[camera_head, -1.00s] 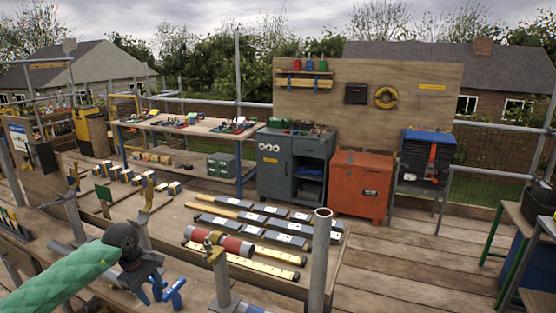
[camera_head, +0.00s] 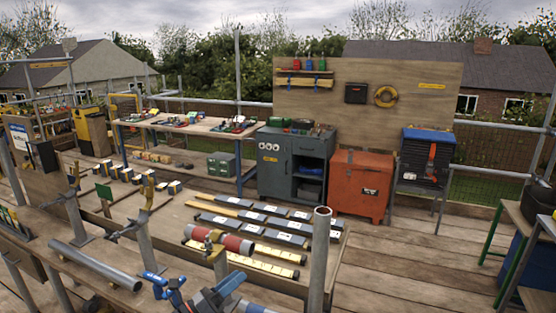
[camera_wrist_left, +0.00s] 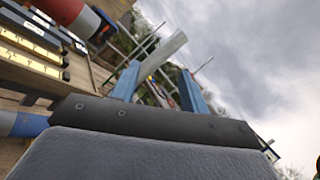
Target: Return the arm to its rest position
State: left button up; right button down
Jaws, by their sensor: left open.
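My left gripper (camera_head: 193,284) is at the bottom edge of the head view, with its two blue fingers spread apart and nothing seen between them. The rest of its arm is out of the picture. In the left wrist view the blue fingers (camera_wrist_left: 160,76) stand apart. A grey pipe shows between them, and I cannot tell its distance. My right gripper is not in view.
A grey tube (camera_head: 95,264) lies on the plank left of the gripper. An upright grey pole (camera_head: 319,262) stands to its right. Dark slabs and yellow battens (camera_head: 262,267) lie beyond. A grey cabinet (camera_head: 278,165) and orange chest (camera_head: 361,186) stand at the back. Open deck is at right.

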pick_arm(q)
jog(key=s+a+f+n+t+y, duration=0.1)
jog(key=s+a+f+n+y, duration=0.1)
jog(key=a+f+n+y, duration=0.5)
jog(key=s+a+f+n+y, duration=0.1)
jog(key=s+f+n+y, duration=0.2)
jog(key=n, duration=0.8)
jog(key=s+a+f+n+t+y, duration=0.1)
jog(key=s+a+f+n+y, duration=0.15)
jog(key=n+y, duration=0.55)
jog(key=s+f+n+g+h, duration=0.1)
jog(key=s+f+n+g, duration=0.5)
jog(key=s, duration=0.6)
jog(key=s+f+n+g+h, duration=0.1)
jog(key=s+f+n+g, duration=0.3)
jog(key=s+f+g, duration=0.55)
notch_tip(320, 180, down, 19)
jog(key=d+t, duration=0.2)
jog(key=s+f, duration=0.3)
jog(key=f, duration=0.8)
jog(key=s+d+f, duration=0.1)
jog(key=s+f, duration=0.3)
jog(key=f, duration=0.8)
jog(key=shift+s+f+g, duration=0.2)
jog(key=shift+s+g, duration=0.1)
jog(key=shift+g, duration=0.15)
